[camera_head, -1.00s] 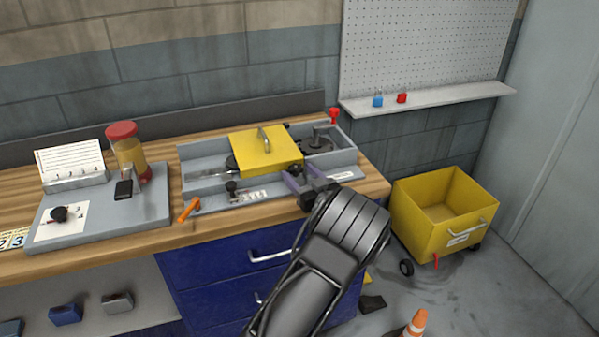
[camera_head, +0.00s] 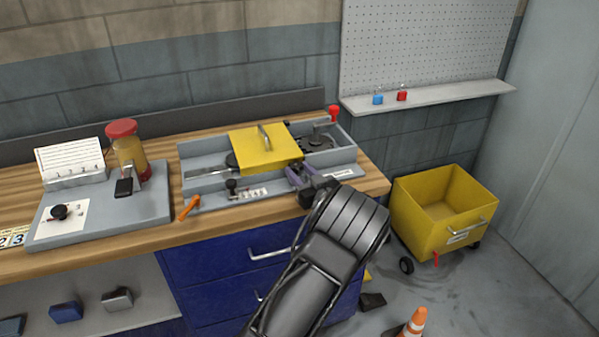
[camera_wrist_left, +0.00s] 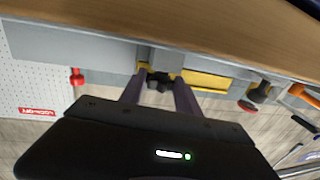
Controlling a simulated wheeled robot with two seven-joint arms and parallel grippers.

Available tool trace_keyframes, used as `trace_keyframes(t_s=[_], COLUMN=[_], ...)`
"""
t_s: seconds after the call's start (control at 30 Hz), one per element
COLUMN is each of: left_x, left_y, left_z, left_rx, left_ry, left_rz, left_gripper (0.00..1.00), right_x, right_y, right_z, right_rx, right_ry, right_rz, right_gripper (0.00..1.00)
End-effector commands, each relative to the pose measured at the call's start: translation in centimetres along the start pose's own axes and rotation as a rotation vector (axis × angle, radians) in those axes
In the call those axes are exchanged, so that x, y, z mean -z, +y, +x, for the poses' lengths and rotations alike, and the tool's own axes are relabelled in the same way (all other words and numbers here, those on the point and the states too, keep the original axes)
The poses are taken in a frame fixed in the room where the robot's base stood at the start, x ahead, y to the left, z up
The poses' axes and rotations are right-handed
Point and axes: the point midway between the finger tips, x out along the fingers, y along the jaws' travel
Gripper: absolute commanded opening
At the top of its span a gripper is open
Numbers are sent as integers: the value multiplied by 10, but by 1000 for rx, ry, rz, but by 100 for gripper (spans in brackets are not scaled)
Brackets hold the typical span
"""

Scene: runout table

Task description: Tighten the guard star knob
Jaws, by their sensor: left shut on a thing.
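The yellow guard (camera_head: 258,158) with a grey handle sits over the grey machine tray (camera_head: 205,185) on the bench. The dark star knob (camera_wrist_left: 159,82) is at the guard's front edge, between the purple fingers of my left gripper (camera_wrist_left: 160,88) in the left wrist view. In the head view my left gripper (camera_head: 299,177) reaches the guard's front right corner and hides most of the knob. The left gripper is shut on the knob. My right gripper is in neither view.
A red knob (camera_head: 333,113) stands at the tray's back right corner. An orange lever (camera_head: 188,208) is at its front left. A grey board (camera_head: 150,208) with a red-capped jar (camera_head: 128,155) stands left. A yellow bin (camera_head: 418,215) is on the floor right.

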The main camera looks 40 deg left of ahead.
Motion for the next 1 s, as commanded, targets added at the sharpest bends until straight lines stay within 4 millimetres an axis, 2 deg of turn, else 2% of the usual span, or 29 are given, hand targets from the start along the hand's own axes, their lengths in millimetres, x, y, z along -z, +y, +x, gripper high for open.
trace_keyframes(t_s=[0.47, 0.77, 1.0], left_x=[-1, -4, -5], left_y=[-2, -7, -12], left_z=[0, 1, 3], left_rx=[-52, -223, -412], left_ry=[0, -1, -2], left_rz=[0, -1, -6], left_gripper=[0, 0, 0], right_x=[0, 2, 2], right_y=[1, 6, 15], right_z=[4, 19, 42], right_rx=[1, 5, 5], right_ry=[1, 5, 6], right_rz=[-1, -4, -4], right_gripper=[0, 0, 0])
